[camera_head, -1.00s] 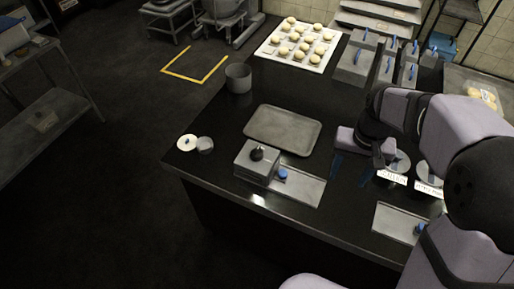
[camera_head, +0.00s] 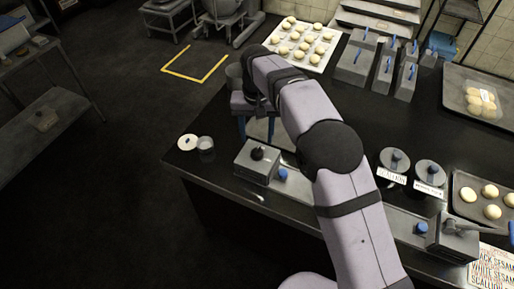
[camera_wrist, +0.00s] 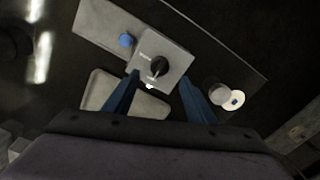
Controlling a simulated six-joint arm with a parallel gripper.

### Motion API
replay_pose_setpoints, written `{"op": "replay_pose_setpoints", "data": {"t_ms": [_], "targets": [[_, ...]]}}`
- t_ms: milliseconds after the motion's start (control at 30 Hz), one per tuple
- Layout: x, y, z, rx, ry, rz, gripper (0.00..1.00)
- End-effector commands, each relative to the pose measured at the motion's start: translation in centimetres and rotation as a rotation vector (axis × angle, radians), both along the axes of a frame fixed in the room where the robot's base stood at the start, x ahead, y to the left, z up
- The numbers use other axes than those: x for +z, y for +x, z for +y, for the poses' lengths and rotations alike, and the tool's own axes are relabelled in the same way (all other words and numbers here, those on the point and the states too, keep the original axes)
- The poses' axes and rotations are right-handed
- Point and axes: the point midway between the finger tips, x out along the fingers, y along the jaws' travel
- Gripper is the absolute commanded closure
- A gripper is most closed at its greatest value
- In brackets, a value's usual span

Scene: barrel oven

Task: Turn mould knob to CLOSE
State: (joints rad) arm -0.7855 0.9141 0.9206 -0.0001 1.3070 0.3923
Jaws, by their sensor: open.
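The mould is a grey metal box (camera_head: 250,167) near the front left of the black counter, with a round black knob (camera_head: 257,153) on top. In the wrist view the black knob (camera_wrist: 158,65) shows on the box (camera_wrist: 172,58), with a pale pointer line and small lettering too blurred to read. A blue knob (camera_head: 282,174) sits on the low plate beside the box; it also shows in the wrist view (camera_wrist: 126,40). My gripper (camera_head: 256,126) is open and empty, fingers down, behind the box and apart from the knob. Its blue fingers (camera_wrist: 158,82) show either side below the knob.
A flat tray (camera_wrist: 96,92) lies behind the box, partly hidden by my gripper. A small grey cup (camera_head: 205,143) and white lid (camera_head: 187,142) stand left of the box. Labelled lidded pots (camera_head: 394,160) stand to the right. A bun tray (camera_head: 322,62) is at the back.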

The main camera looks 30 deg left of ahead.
Motion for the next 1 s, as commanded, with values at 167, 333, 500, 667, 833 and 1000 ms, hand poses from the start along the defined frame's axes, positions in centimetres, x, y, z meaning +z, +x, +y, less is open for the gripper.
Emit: {"op": "replay_pose_setpoints", "data": {"t_ms": [167, 333, 500, 667, 833, 1000], "targets": [[-0.9, 0.0, -0.1, 0.0, -0.002, 0.001, 0.49], [-2.9, 0.0, -0.1, -0.001, -0.003, 0.003, 0.49], [-5.0, -0.1, -0.2, -0.001, -0.002, 0.002, 0.49], [-6.5, 0.0, -0.1, -0.001, -0.002, 0.001, 0.49], [-7.2, 0.0, -0.1, 0.0, 0.0, 0.001, 0.49], [-7.3, 0.0, -0.1, 0.0, 0.0, 0.0, 0.49]]}}
